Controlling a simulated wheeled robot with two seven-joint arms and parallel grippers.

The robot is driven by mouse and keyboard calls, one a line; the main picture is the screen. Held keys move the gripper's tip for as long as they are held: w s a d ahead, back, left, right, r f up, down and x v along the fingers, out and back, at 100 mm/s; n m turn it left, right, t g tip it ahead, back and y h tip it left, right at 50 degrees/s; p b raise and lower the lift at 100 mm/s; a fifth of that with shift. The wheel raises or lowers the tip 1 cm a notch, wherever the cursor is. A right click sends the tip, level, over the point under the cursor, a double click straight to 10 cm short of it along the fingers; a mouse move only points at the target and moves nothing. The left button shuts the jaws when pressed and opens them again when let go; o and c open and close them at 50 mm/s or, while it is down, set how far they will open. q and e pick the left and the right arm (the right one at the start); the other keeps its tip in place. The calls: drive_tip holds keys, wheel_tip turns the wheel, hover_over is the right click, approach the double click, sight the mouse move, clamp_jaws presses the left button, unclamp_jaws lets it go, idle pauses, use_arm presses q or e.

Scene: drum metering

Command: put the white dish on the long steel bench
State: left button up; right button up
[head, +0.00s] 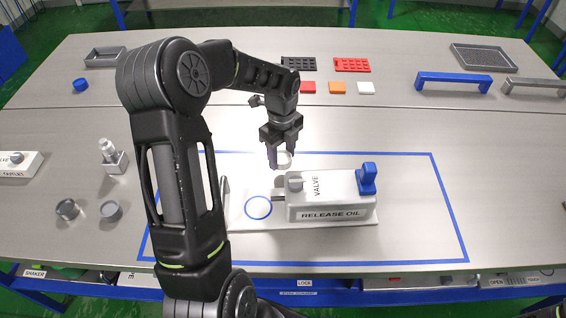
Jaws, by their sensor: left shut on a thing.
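My left gripper (281,158) points down above the bench, just behind the white valve box, with its fingers shut on a small pale round thing. This appears to be the white dish (285,159); the fingers partly hide it, and I cannot tell whether it touches the surface below. The long steel bench (490,190) spreads across the view, with a seam running across it. My right gripper is not in view.
The white valve box (330,205) marked "RELEASE OIL" stands inside a blue taped outline, beside a blue ring (258,207). Blue handle (453,82) is at back right. Bare steel lies right of the outline.

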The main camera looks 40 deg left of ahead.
sight(282, 165)
use_arm(q)
drive_tip(key=shift+f+p, duration=0.3)
drive_tip(key=shift+f, duration=1.6)
drive_tip(key=shift+f, duration=0.1)
drive_tip(key=o, duration=1.4)
drive_tip(key=shift+c, duration=0.2)
wheel_tip(282, 165, up, 12)
drive_tip(key=shift+r+b, duration=0.15)
drive_tip(key=shift+b, duration=0.5)
